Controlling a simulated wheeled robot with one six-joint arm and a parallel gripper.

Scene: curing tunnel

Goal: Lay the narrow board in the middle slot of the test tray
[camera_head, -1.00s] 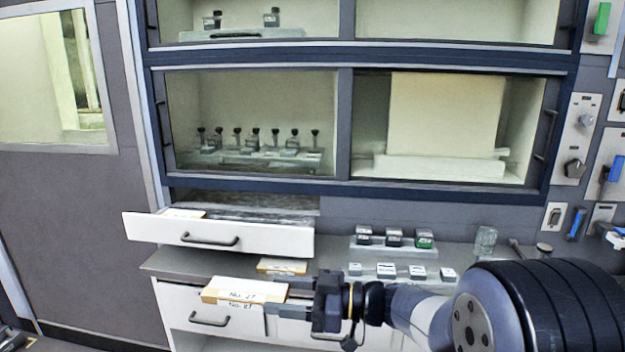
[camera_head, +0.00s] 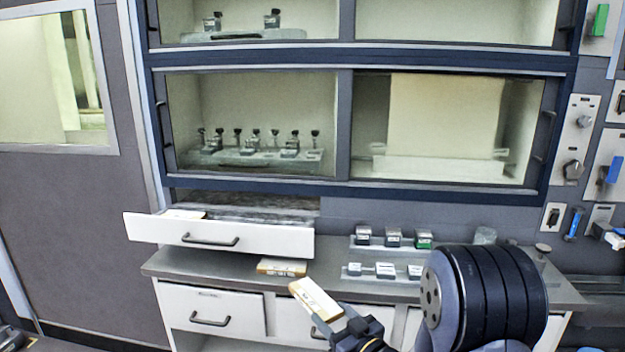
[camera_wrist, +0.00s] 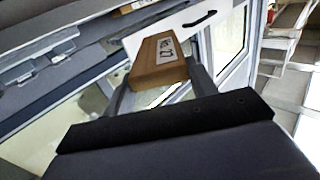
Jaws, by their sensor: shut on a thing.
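A pale wooden board with a white label (camera_head: 314,299) is held by my gripper (camera_head: 338,325) above the front edge of the counter. The board is tilted, one end pointing up and left. In the wrist view the board (camera_wrist: 158,66) sits between the two fingers of my gripper (camera_wrist: 160,84), its label facing up. A similar board (camera_head: 282,267) lies on the counter behind it, and another pale piece (camera_head: 185,213) lies in the open upper drawer. I cannot tell which thing is the test tray or make out its slots.
The open drawer (camera_head: 280,241) juts out over the counter's left part. Grey racks with small blocks (camera_head: 390,247) stand mid-counter. A glass (camera_head: 485,236) is at the right, partly behind my arm. The counter (camera_head: 215,265) has bare room at left. Cabinets with glass fronts are above.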

